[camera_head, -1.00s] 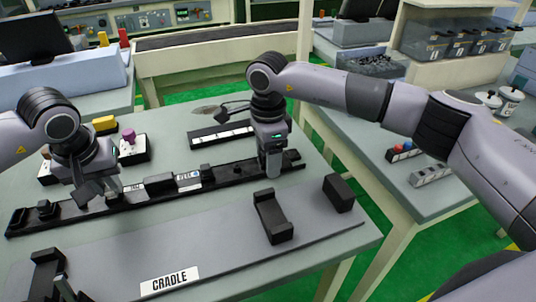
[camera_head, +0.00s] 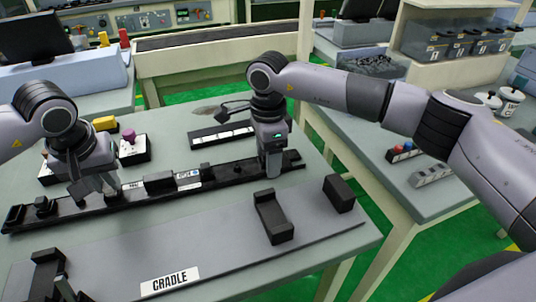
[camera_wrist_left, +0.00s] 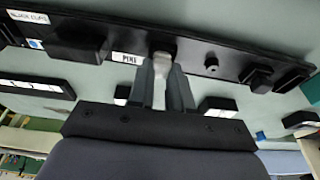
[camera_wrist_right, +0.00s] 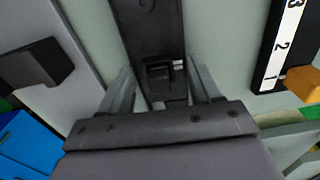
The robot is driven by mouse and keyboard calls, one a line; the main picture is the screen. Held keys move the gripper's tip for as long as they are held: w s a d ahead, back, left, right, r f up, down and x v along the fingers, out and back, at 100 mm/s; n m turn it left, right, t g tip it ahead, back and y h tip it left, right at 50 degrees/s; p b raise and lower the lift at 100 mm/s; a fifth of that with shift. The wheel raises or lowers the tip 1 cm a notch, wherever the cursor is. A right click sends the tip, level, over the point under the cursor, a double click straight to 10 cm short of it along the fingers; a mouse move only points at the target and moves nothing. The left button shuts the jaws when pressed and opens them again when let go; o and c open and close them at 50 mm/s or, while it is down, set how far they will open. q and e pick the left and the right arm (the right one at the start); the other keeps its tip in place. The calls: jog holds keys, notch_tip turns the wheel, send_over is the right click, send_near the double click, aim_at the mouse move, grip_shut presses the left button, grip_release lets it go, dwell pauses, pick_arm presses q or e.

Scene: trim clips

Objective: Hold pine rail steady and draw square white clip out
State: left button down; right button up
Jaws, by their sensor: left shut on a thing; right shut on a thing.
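The pine rail (camera_head: 215,177) is a long black bar lying across the table, with a small PINE label (camera_wrist_left: 127,58) in the left wrist view. My left gripper (camera_head: 96,192) is over the left part of the rail. In the left wrist view its fingers (camera_wrist_left: 161,88) are shut on the square white clip (camera_wrist_left: 161,64), which is at the rail beside the PINE label. The fingers hide much of the clip. My right gripper (camera_head: 271,170) is shut on the rail near its right end. In the right wrist view its fingers (camera_wrist_right: 165,92) flank the rail (camera_wrist_right: 148,30).
A grey board with a CRADLE label (camera_head: 169,280) and black brackets (camera_head: 273,216) lies in front of the rail. A numbered strip (camera_head: 222,134), a purple-knobbed box (camera_head: 132,147) and a yellow block (camera_head: 104,123) are behind it.

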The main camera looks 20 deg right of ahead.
pick_arm(q)
jog(key=shift+w+v, duration=0.25)
jog(key=shift+v, duration=0.85)
jog(key=shift+r, duration=0.1)
jog(key=c, duration=1)
grip_release()
jog(key=shift+o, duration=0.2)
jog(key=v, duration=1.1)
jog(key=shift+s+r, duration=0.15)
jog(key=shift+r, duration=0.2)
jog(key=shift+c, duration=0.3)
